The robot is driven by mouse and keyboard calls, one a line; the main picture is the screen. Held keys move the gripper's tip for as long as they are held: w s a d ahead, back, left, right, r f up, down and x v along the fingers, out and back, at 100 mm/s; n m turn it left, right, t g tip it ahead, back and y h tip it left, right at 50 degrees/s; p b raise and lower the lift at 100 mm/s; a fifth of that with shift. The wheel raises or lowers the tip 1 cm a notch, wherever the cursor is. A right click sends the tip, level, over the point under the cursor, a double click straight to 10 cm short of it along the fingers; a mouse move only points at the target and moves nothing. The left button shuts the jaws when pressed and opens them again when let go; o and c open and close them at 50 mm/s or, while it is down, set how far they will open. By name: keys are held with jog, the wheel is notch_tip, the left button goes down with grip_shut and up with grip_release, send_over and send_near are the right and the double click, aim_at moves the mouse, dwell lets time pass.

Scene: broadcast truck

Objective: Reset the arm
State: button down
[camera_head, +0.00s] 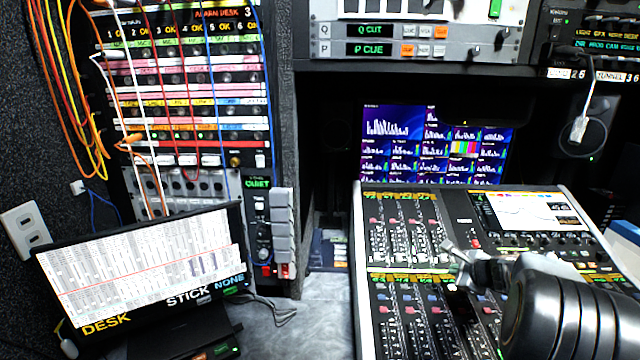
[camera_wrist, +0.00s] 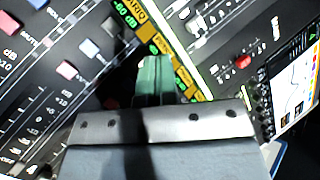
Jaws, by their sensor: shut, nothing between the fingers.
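My gripper (camera_head: 456,256) is in front of the mixing console (camera_head: 400,265), at the right of the head view. It is shut and empty, and my dark arm comes in from the lower right. In the wrist view the closed fingers (camera_wrist: 158,82) show as a narrow greenish pair over the console's sloping face. The console (camera_wrist: 60,110) fills much of that view, with faders, coloured buttons and a lit yellow-green label strip. I cannot tell whether the fingertips touch the panel.
A monitor (camera_head: 150,265) stands at the lower left, beside a patch bay (camera_head: 190,90) with hanging coloured cables. A multiview screen (camera_head: 430,145) is behind the console, under a rack of units (camera_head: 410,40). A grey surface (camera_head: 315,325) is partly clear between monitor and console.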

jog(key=s+a+f+n+g, duration=0.1)
jog(key=s+a+f+n, duration=0.1)
jog(key=shift+s+a+f+n+g+y, duration=0.1)
jog(key=shift+s+f+n+g+y, duration=0.15)
jog(key=shift+s+n+g+y, duration=0.15)
jog(key=s+a+n, duration=0.1)
jog(key=s+a+n+g, duration=0.1)
jog(key=a+n, duration=0.1)
jog(key=shift+s+a+y+p, duration=0.3)
jog(key=shift+s+y+p, duration=0.1)
jog(key=s+a+r+n+g+h+p, duration=0.1)
jog(key=s+a+r+n+g+p, duration=0.1)
jog(key=s+a+r+n, duration=0.3)
jog(key=s+a+r+n+g+h+p, duration=0.1)
jog(key=s+a+r+n+p, duration=0.3)
jog(key=s+a+n, duration=0.9)
jog(key=shift+a+r+g+h, duration=0.3)
jog(key=shift+a+r+g, duration=0.1)
jog(key=shift+a+r, duration=0.45)
